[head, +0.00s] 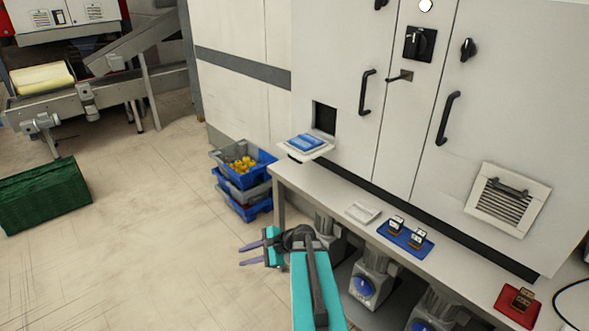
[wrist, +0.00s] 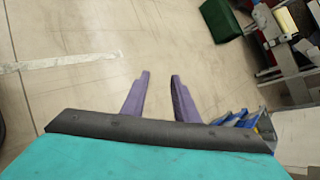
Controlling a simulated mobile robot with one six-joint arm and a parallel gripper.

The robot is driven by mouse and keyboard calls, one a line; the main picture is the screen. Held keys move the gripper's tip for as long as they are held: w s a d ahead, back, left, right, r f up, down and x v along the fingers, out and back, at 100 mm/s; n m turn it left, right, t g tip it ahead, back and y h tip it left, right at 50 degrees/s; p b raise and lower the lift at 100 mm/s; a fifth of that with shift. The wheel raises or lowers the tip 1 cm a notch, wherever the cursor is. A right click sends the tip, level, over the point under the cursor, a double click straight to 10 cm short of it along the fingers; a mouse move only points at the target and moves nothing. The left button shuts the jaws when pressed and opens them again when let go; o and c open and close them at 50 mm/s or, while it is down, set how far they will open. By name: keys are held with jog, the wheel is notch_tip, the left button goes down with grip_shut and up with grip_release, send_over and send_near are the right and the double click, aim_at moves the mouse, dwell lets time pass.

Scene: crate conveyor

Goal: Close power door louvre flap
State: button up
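The louvre flap (head: 503,208) is a pale framed panel with dark slats and a black handle along its top. It sits low on the right cabinet door (head: 520,90) in the head view. I cannot tell how far it stands open. My gripper (head: 242,255) is far to the left of the flap, in front of the bench, and points left. Its two purple fingers are apart and empty; they also show in the wrist view (wrist: 161,76), over bare floor. The flap is not in the wrist view.
A bench (head: 340,190) runs below the cabinet, with a blue tray (head: 405,236) and a red tray (head: 519,306) on it. A pale shelf (head: 310,152) juts out below a dark opening. Stacked crates (head: 243,190) stand behind my gripper. The floor at left is mostly clear.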

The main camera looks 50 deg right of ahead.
jog(key=d+r+m+t+h+b, duration=0.2)
jog(key=d+r+m+t, duration=0.2)
jog(key=d+r, duration=0.55)
jog(key=m+t+h+b, duration=0.2)
jog(key=m+t+h, duration=0.3)
jog(key=m, duration=0.3)
send_near(296, 160)
jog(key=s, duration=0.4)
jog(key=shift+w, duration=0.15)
jog(key=shift+f, duration=0.1)
jog(key=w, duration=0.9)
jog(key=w+d, duration=0.1)
jog(key=w, duration=0.3)
jog(key=shift+w, duration=0.4)
grip_shut()
